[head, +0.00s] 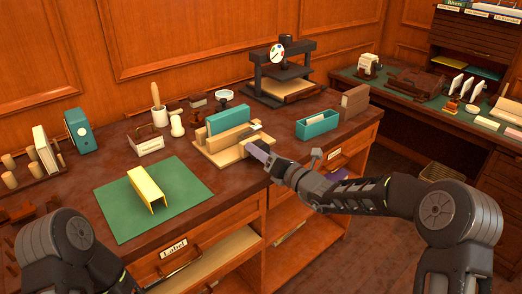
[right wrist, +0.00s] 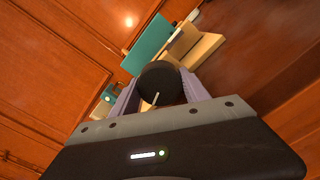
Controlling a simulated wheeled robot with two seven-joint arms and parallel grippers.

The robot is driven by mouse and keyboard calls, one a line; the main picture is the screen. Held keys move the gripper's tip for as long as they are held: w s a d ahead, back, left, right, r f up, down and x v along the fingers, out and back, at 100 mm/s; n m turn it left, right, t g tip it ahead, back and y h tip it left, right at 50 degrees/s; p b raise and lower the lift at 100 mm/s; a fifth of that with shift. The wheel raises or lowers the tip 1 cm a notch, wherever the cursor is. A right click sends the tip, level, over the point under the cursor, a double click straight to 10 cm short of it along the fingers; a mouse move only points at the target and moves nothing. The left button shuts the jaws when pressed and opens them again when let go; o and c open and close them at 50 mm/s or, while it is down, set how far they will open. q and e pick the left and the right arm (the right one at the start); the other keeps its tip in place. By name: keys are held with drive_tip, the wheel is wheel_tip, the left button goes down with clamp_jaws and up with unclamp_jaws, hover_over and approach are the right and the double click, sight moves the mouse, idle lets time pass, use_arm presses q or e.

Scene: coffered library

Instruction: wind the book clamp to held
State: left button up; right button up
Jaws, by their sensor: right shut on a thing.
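The book clamp (head: 210,158) is a pale wooden frame on the desk, right of the green mat, with a teal book (head: 228,118) standing upright between its boards. In the right wrist view the teal book (right wrist: 148,44) and the clamp's pale wood (right wrist: 203,48) show beyond the fingers. My right gripper (head: 262,154) is at the clamp's front right end. It is shut on a dark round knob (right wrist: 160,84), which sits between the two lilac fingers. The knob is mostly hidden in the head view. My left arm shows at the lower left, but its gripper is out of view.
A green mat (head: 120,220) with a yellow folded piece (head: 150,187) lies left of the clamp. A teal box (head: 317,127) stands to the right and a black press (head: 283,75) behind. A white-topped stand (head: 224,95) is close behind the clamp.

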drive_tip(key=shift+f, duration=0.1)
idle(0.3)
drive_tip(key=o, duration=1.4)
drive_tip(key=shift+c, duration=0.2)
